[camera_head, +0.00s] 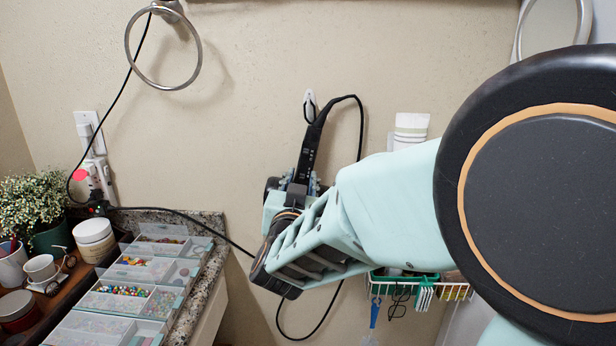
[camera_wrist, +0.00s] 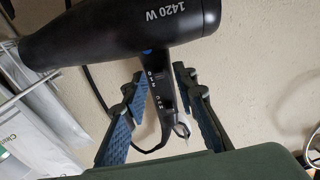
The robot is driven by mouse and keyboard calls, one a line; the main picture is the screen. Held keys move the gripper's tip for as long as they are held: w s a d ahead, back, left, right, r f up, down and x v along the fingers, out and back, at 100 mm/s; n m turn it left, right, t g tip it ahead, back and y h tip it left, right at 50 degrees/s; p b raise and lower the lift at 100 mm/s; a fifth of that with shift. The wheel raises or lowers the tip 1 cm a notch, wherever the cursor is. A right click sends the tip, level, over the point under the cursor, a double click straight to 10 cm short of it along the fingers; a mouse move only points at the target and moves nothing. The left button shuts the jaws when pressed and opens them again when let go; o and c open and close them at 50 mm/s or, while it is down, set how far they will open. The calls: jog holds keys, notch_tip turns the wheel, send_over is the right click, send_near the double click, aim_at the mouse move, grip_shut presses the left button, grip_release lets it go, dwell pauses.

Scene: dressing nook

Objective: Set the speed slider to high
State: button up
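A black hair dryer (camera_wrist: 125,28) marked "1420 W" fills the top left of the wrist view. Its handle (camera_wrist: 158,92) runs down between the two fingers of my gripper (camera_wrist: 160,84). Small switches with pale markings and a blue button (camera_wrist: 147,53) show on the handle; the slider's setting is too small to read. In the head view the handle (camera_head: 308,152) points up to a wall hook, and the dryer's body is mostly hidden by my gripper (camera_head: 296,190). The fingers stand apart on either side of the handle, with gaps visible.
A black cord (camera_head: 180,213) runs from the wall outlet (camera_head: 92,130) past my arm and loops below it. A wire basket (camera_head: 450,291) hangs at the right under my arm. A counter (camera_head: 213,222) with bead boxes and jars stands at the left. A towel ring (camera_head: 163,86) is above.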

jog(key=shift+c, duration=0.3)
grip_shut()
notch_tip(320, 180, up, 2)
jog(key=shift+d+r+p, duration=0.15)
jog(key=shift+r+p, duration=0.05)
jog(key=shift+p, duration=0.45)
jog(key=shift+w, duration=0.1)
jog(key=shift+o, duration=0.3)
grip_release()
jog(key=shift+f, duration=0.1)
